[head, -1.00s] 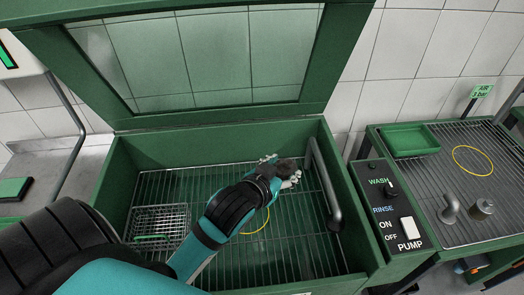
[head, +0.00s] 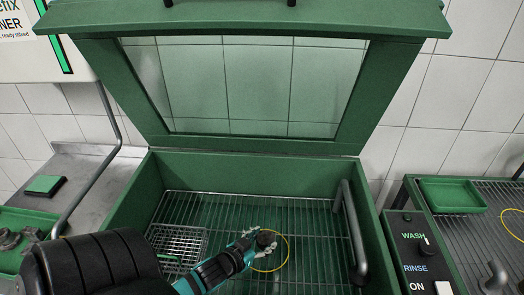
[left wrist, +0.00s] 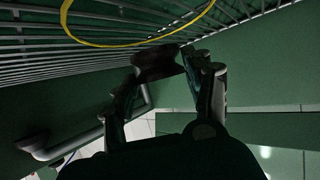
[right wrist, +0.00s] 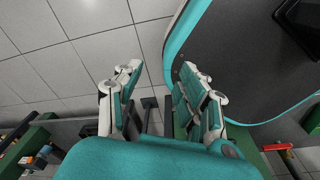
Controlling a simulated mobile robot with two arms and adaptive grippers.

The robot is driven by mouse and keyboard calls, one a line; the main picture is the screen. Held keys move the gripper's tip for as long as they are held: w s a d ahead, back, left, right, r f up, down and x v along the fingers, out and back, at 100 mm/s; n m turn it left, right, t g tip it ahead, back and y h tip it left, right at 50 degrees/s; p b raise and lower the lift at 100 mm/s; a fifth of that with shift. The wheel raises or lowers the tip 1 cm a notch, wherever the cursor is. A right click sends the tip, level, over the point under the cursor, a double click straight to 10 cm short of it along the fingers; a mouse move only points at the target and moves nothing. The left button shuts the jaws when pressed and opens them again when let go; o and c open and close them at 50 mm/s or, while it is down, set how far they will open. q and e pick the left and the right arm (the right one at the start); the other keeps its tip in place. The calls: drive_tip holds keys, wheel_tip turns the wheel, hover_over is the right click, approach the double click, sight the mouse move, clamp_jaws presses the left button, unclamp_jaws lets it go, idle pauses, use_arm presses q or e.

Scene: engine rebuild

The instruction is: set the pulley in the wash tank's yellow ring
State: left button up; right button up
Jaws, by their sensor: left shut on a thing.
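The dark pulley (head: 266,238) is held in my left gripper (head: 262,243) inside the wash tank (head: 368,215). The yellow ring (head: 289,250) lies on the tank's wire rack. In the head view the pulley overlaps the ring's far left part, with my fingers around it. In the left wrist view the pulley (left wrist: 155,66) sits between the fingertips, close to the rack, and the yellow ring (left wrist: 110,46) is beside it. Whether the pulley touches the rack is not clear. My right gripper (right wrist: 160,85) is open and empty, away from the tank.
A wire basket (head: 178,243) stands on the rack at the left. A grey pipe (head: 354,235) runs along the tank's right wall. The lid (head: 250,140) is up. A control panel (head: 420,258) and a green tray (head: 450,195) are to the right.

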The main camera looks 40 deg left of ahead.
sight(262, 248)
use_arm(q)
drive_tip(key=shift+f, duration=1.7)
drive_tip(key=shift+f, duration=0.1)
drive_tip(key=o, duration=1.4)
drive_tip(key=v, duration=1.2)
